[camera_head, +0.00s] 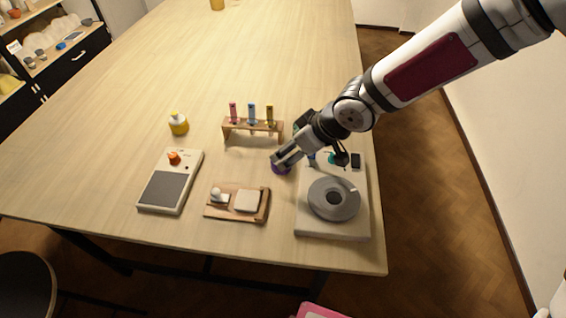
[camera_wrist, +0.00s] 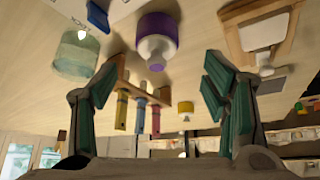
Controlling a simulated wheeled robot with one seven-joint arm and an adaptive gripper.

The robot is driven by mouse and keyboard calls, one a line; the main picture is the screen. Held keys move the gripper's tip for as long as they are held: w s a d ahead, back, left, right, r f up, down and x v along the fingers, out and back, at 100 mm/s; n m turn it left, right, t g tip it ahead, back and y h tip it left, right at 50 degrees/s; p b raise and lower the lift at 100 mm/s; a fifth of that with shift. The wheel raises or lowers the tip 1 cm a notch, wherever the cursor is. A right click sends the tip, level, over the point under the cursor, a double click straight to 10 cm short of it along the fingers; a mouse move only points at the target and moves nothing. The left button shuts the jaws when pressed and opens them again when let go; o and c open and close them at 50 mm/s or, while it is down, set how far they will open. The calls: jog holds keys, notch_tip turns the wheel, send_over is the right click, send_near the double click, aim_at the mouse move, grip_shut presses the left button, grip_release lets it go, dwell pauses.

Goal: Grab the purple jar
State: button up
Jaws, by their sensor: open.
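The purple jar (camera_head: 281,169) stands on the table and is partly hidden by one finger of my gripper (camera_head: 311,158) in the head view. In the wrist view the purple jar (camera_wrist: 157,30) shows a purple body and a pale neck, at the top middle. It lies ahead of my gripper (camera_wrist: 158,78), in line with the gap between the fingers. The fingers are spread apart with nothing between them. I cannot tell how far the jar is from the fingertips.
A translucent green jar (camera_wrist: 76,53) and a blue item (camera_wrist: 97,18) are to the jar's left in the wrist view. Around it are a rack with coloured tubes (camera_head: 252,126), a wooden tray (camera_head: 237,214), a wheel device (camera_head: 333,225), a scale (camera_head: 171,183) and a yellow bottle (camera_head: 178,125).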

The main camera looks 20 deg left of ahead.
jog(key=shift+x, duration=1.7)
jog(key=shift+p+x, duration=0.45)
jog(key=shift+x, duration=1.9)
jog(key=shift+w+d, duration=0.1)
jog(key=shift+w, duration=0.05)
jog(key=c, duration=1.4)
